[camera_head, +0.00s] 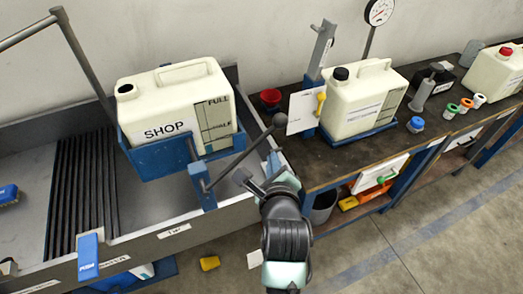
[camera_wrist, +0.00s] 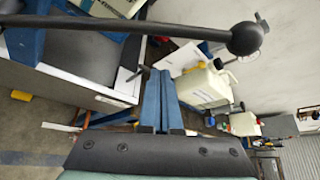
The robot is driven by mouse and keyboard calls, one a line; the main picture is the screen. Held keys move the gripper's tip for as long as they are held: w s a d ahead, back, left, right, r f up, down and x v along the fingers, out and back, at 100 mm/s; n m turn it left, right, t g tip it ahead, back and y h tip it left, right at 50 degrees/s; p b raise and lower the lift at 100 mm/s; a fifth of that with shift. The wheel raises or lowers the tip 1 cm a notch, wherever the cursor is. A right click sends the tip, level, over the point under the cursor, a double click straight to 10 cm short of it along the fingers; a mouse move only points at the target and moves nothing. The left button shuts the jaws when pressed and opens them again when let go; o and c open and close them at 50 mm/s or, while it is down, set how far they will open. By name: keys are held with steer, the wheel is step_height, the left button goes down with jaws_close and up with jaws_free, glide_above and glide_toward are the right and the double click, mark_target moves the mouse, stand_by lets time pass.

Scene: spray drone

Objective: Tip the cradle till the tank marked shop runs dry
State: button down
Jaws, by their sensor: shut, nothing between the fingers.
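The cream tank marked SHOP (camera_head: 165,110) sits in a blue cradle (camera_head: 165,160) over a grey trough, close to upright. Its dark mouth (camera_head: 125,90) is uncapped at the upper left. A FULL/HALF gauge panel (camera_head: 214,122) is on its side; I cannot read a liquid level. A grey lever with a black ball knob (camera_head: 279,120) rises to the right from the cradle's front; the knob is large in the wrist view (camera_wrist: 245,38). My gripper (camera_head: 243,178) is shut and empty, below the knob and apart from the lever. Its blue fingers show together in the wrist view (camera_wrist: 161,72).
The trough (camera_head: 180,232) has a ribbed rack at left. A dark workbench (camera_head: 345,165) at right holds a second tank (camera_head: 362,105) with a black cap, a red-capped tank (camera_head: 495,72), a gauge and small bottles. Open floor (camera_head: 400,240) lies at front right.

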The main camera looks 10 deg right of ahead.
steer(key=a+r, duration=0.1)
steer(key=a+r+p, duration=0.1)
steer(key=r, duration=0.1)
steer(key=shift+s+a, duration=0.1)
steer(key=shift+a, duration=0.2)
steer(key=shift+a+r, duration=0.1)
steer(key=shift+r, duration=0.1)
steer(key=shift+a+r+n+b, duration=0.2)
steer(key=shift+r+n+b, duration=0.1)
